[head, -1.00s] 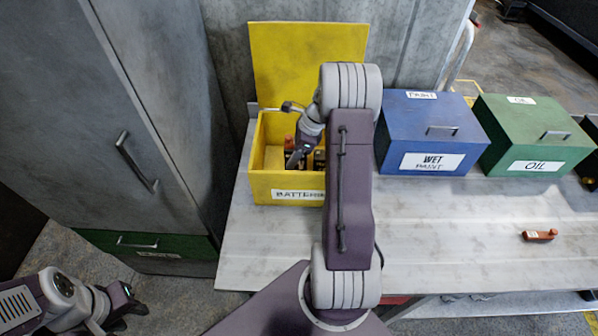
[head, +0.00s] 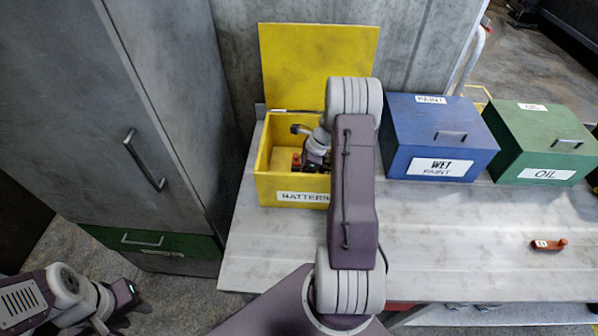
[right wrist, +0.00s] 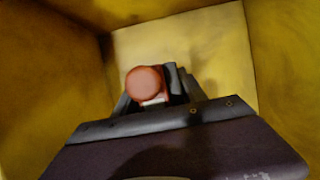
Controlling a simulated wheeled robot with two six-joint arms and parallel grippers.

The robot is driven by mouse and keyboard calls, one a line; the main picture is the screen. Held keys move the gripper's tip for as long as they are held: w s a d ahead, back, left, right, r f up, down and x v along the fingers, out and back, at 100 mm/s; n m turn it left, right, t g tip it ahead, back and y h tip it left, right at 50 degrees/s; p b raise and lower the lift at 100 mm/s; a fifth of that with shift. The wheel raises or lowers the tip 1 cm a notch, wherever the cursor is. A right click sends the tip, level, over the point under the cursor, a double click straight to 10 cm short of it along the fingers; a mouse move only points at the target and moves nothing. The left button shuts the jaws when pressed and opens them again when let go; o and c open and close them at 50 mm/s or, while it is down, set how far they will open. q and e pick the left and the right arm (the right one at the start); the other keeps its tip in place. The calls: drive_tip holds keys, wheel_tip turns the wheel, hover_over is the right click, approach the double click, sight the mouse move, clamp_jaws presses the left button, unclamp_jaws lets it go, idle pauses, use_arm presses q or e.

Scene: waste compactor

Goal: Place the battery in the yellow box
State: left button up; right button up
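The open yellow box (head: 262,187), labelled as for batteries, stands at the left of the bench with its lid up. My right gripper (right wrist: 150,95) is down inside it. In the right wrist view a red-orange round battery end (right wrist: 146,84) with a white band shows between its dark fingers; I cannot tell whether they grip it.
A blue paint box (head: 400,150) and a green oil box (head: 510,145), both closed, stand right of the yellow box. A small orange-red object (head: 549,245) lies on the bench (head: 450,240) at right. A grey cabinet (head: 110,100) stands at left.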

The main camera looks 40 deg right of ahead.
drive_tip(key=shift+o, duration=0.9)
drive_tip(key=shift+d+r, duration=0.1)
drive_tip(key=shift+r, duration=0.25)
drive_tip(key=v, duration=1.1)
drive_tip(key=shift+r+p, duration=0.3)
drive_tip(key=shift+p, duration=0.05)
drive_tip(key=shift+r, duration=0.1)
